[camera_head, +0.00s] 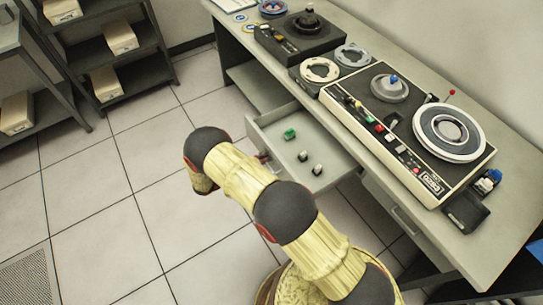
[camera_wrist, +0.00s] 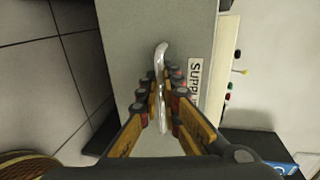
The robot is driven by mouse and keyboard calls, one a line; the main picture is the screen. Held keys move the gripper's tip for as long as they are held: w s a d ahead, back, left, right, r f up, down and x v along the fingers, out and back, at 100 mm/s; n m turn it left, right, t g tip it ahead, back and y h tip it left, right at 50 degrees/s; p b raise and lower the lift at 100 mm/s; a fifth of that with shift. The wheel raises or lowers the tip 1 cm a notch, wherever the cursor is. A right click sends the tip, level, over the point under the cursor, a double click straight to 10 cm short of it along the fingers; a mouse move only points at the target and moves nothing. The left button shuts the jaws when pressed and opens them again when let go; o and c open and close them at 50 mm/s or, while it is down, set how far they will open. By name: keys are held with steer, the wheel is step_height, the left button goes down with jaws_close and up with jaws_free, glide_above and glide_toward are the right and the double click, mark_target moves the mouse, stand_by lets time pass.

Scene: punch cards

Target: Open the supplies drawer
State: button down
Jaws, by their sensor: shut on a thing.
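The supplies drawer (camera_head: 335,152) stands pulled out from under the desk in the head view, its inside showing. A green item and two small pale, dark-topped items lie in it. In the wrist view, its grey front (camera_wrist: 130,40) carries a white label (camera_wrist: 194,85) whose readable part says "SUPP". My gripper (camera_wrist: 161,88) is shut on the drawer's shiny metal handle (camera_wrist: 161,52), with fingers on both sides of it. In the head view my arm hides most of the gripper and the handle.
The desk (camera_head: 467,238) bears a large tape machine (camera_head: 375,130), reels and a dark device (camera_head: 300,38). A shut drawer (camera_head: 405,220) sits nearer me under the desk. Shelves with boxes (camera_head: 121,38) stand at the upper left. The tiled floor (camera_head: 100,185) left of my arm is clear.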

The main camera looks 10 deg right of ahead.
steer(key=shift+s+a, duration=0.15)
steer(key=shift+a, duration=0.25)
steer(key=c, duration=2.3)
jaws_free()
steer(key=v, duration=1.2)
